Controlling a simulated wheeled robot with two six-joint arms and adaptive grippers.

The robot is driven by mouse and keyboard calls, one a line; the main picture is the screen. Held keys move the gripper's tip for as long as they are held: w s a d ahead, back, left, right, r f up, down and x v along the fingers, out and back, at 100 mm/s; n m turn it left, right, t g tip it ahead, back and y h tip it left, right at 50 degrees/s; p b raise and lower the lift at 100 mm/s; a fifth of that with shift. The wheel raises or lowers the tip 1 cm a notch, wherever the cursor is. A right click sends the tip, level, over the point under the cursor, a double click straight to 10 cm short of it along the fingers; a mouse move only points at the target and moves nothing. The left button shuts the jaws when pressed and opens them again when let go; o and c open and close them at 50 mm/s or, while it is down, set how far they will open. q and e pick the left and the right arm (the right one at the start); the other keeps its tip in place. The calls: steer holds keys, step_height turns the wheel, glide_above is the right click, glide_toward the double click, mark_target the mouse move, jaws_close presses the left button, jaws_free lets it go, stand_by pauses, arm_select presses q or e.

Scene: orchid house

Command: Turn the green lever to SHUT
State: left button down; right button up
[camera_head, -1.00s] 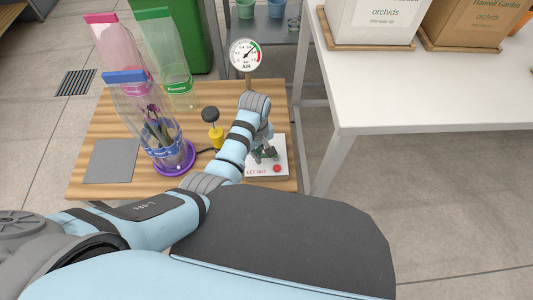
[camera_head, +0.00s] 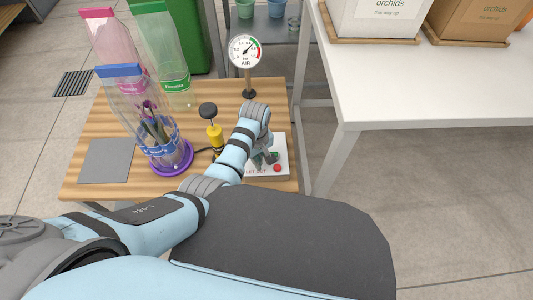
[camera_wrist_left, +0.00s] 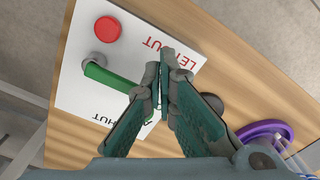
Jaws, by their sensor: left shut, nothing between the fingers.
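The green lever (camera_wrist_left: 110,78) shows in the left wrist view on a white panel (camera_wrist_left: 75,88). Its grey pivot end is at the left, and its bar runs right and slightly down toward my left gripper (camera_wrist_left: 166,58). It lies between the LET OUT print and the other print, which ends in HUT. My left gripper is shut and empty, with a finger over or beside the lever's free end; I cannot tell if they touch. In the head view the left gripper (camera_head: 268,157) is over the panel (camera_head: 282,147) and hides most of the lever. My right gripper is out of view.
A red button (camera_wrist_left: 107,29) sits on the panel near the lever's pivot. On the wooden table (camera_head: 100,184) stand an AIR gauge (camera_head: 244,51), a yellow pump with a black knob (camera_head: 209,111), and clear sleeves in a purple-based holder (camera_head: 172,171). A white table (camera_head: 430,85) is at the right.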

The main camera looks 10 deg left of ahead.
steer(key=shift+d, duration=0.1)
arm_select(q)
steer(key=shift+w+a+b, duration=0.45)
steer(key=shift+w+b, duration=0.1)
steer(key=shift+w, duration=0.15)
steer(key=shift+w+a, duration=0.2)
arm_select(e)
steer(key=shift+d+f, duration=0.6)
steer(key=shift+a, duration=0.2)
